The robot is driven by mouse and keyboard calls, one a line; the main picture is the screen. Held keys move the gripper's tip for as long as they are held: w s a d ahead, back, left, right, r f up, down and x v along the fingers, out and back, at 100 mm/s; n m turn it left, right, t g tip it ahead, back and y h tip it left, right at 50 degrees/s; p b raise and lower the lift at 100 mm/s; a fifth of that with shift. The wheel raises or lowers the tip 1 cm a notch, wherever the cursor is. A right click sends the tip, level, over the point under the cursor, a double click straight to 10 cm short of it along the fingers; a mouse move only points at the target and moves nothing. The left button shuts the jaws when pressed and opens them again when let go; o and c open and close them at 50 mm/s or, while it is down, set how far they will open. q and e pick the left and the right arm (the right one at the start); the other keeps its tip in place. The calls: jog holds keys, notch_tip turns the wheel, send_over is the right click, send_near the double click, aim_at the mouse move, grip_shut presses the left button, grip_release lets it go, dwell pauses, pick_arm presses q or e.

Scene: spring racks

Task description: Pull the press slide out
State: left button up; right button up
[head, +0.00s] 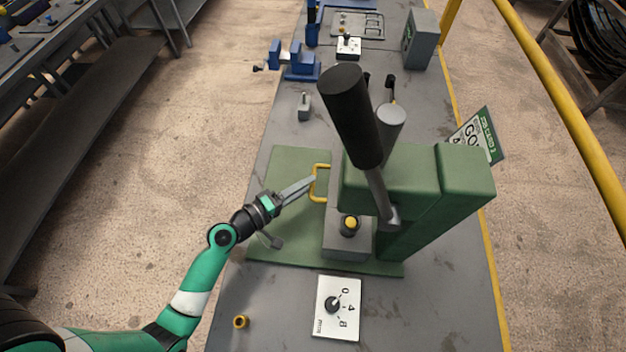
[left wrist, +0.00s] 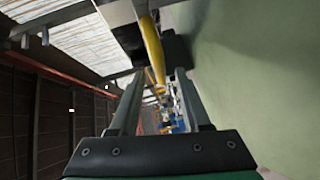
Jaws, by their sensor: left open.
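A green press (head: 415,200) with a long black lever grip (head: 352,115) stands on a green base plate (head: 285,225). Its grey slide (head: 335,232) sits under the press head, with a yellow handle (head: 314,196) on its left side. My left gripper (head: 312,181) reaches in from the left, open, with its fingertips at the yellow handle. In the left wrist view the handle (left wrist: 153,52) shows between and just past the two fingertips; contact cannot be told. The press head partly hides the slide. My right gripper is not in view.
A white dial plate (head: 338,308) and a small brass ring (head: 240,321) lie in front of the press. A blue vise (head: 298,62) and a grey box (head: 420,40) stand farther back on the bench. The base plate left of the handle is clear apart from my arm.

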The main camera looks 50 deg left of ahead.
pick_arm(q)
jog(key=w, duration=0.3)
jog(key=shift+w+d+f, duration=0.1)
jog(key=shift+f, duration=0.15)
jog(key=shift+c, duration=0.2)
grip_shut()
dwell(1.0)
